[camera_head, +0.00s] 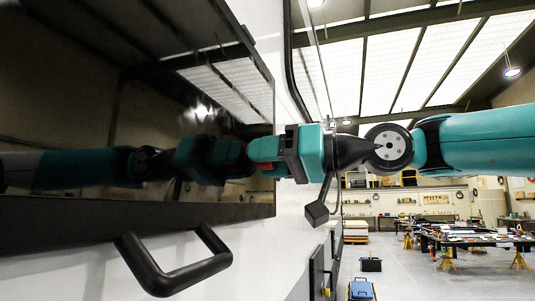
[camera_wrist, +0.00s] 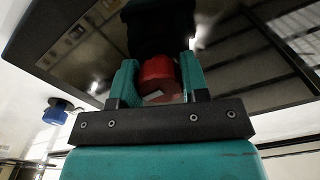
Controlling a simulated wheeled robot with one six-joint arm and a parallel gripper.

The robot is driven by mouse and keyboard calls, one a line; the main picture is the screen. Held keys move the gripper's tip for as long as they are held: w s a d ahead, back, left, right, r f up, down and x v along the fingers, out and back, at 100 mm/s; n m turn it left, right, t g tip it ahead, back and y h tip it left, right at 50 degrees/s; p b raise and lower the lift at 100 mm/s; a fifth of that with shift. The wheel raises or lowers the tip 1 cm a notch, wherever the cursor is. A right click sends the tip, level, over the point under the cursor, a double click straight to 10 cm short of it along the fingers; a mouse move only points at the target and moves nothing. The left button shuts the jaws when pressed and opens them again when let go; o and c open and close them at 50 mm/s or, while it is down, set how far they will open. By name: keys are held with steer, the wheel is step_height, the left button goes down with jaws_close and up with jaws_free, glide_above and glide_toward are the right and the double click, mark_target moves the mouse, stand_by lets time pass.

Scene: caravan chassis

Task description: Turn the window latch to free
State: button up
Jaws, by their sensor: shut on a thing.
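The window (camera_head: 70,90) is a dark, glossy pane in a white wall at the left in the head view. It mirrors my arm. My gripper (camera_head: 264,167) is at the window's right part, near its edge. In the wrist view my gripper (camera_wrist: 157,82) has its two teal fingers on either side of a red knob-like part (camera_wrist: 157,72), which I take to be the latch. It is shut on this part. A bit of red latch (camera_head: 267,168) also shows at the fingers in the head view. The fingers partly hide the latch, and its turn position cannot be told.
A black grab handle (camera_head: 175,280) sticks out of the white wall below the window. A blue knob on a dark base (camera_wrist: 57,111) is on the wall at the left in the wrist view.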

steer(key=shift+m, duration=0.6)
steer(key=o, duration=0.9)
